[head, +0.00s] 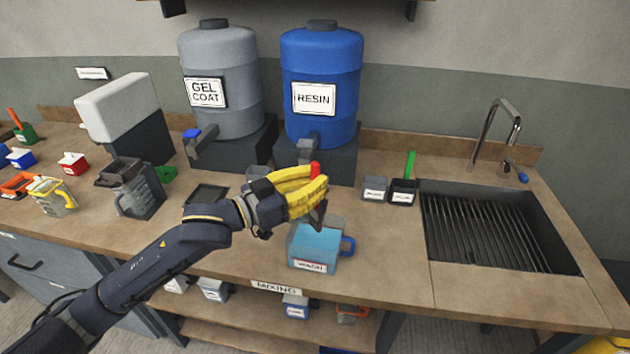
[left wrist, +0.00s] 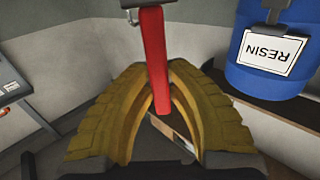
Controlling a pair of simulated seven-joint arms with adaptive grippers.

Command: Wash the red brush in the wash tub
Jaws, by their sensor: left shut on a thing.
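My left gripper (head: 305,190) is shut on the red brush (head: 315,169). The brush's red end pokes up above the yellow fingers; a dark part shows below them, and I cannot tell if it is the bristles. In the left wrist view the red handle (left wrist: 153,55) runs between the two fingers of the gripper (left wrist: 157,75). The wash tub (head: 312,262), a clear container of blue liquid with a WASH label and a blue handle, stands on the bench just below the gripper. The gripper covers part of its back rim. My right gripper is not in view.
A grey gel coat drum (head: 222,75) and a blue resin drum (head: 321,75) stand behind. A black cup (head: 403,193) with a green-handled brush stands right of the tub, beside a grey cup (head: 375,190). A sink (head: 490,235) is at the right. The bench between tub and sink is clear.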

